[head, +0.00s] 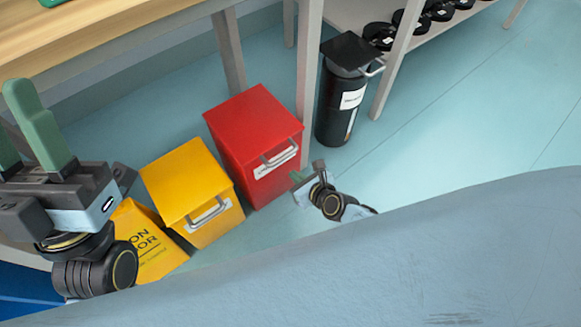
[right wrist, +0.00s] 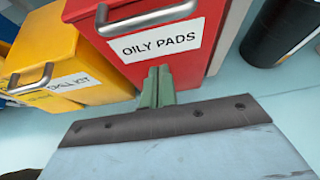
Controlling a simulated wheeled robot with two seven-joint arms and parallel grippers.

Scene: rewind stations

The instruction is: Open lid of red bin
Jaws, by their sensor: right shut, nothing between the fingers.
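The red bin (head: 250,135) stands on the floor with its lid (head: 252,120) closed. A metal handle (head: 281,153) sits at the lid's front edge, and it also shows in the right wrist view (right wrist: 146,19). The bin's front carries a white label reading "OILY PADS" (right wrist: 155,41). My right gripper (head: 297,177) is shut and empty, low in front of the bin's front right side. In the right wrist view its green fingers (right wrist: 157,85) are together, below the label, overlapping the bin's lower front. My left gripper (head: 24,130) is open and empty at the far left, with its fingers apart.
A yellow bin (head: 188,184) stands close left of the red bin, with a yellow floor sign (head: 143,243) beside it. A black cylindrical bin (head: 340,105) stands to the right. A wooden table (head: 130,30) is behind. Open floor (head: 470,120) lies to the right.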

